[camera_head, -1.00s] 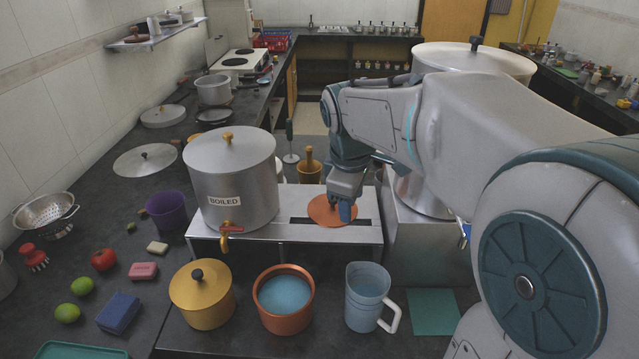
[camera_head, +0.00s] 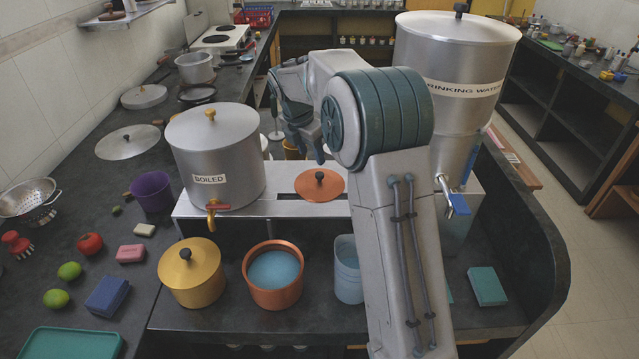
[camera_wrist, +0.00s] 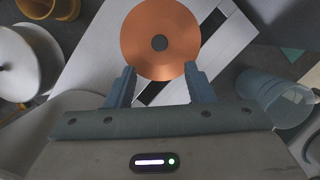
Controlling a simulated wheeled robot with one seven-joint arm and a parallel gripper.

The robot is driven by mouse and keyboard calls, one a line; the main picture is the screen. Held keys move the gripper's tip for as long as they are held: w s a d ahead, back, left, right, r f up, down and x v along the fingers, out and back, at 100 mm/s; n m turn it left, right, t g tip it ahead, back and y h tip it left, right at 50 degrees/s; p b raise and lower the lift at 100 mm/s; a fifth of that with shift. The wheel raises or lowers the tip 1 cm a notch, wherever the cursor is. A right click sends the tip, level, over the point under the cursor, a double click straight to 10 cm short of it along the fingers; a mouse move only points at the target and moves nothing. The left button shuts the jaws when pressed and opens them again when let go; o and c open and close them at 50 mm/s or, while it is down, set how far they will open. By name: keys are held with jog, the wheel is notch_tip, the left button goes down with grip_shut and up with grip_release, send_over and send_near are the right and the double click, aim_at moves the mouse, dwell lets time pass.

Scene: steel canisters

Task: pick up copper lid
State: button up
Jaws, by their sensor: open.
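The copper lid (camera_head: 308,187), a flat orange-brown disc with a dark round knob, lies on the raised metal shelf, over its dark slot. In the wrist view, the lid (camera_wrist: 138,32) is seen from above, face on. My gripper (camera_wrist: 160,74) is open, with its two blue fingers apart at the lid's near edge and nothing between them. In the head view, my gripper (camera_head: 313,150) is just behind and above the lid, partly hidden by my arm. The knob is free of the fingers.
The boiled-water pot (camera_head: 215,160) stands left of the lid, and the drinking-water canister (camera_head: 455,110) stands to the right. In front are a gold lidded pot (camera_head: 193,275), an open copper pot (camera_head: 273,275) with bluish contents and a blue jug (camera_head: 348,270).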

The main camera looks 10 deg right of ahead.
aim_at(319, 174)
jog(key=x, duration=0.4)
jog(key=p+x, duration=0.1)
jog(key=x, duration=0.3)
jog(key=shift+w+d+f, duration=0.15)
jog(key=shift+w+d, duration=0.1)
jog(key=shift+d, duration=0.05)
grip_shut()
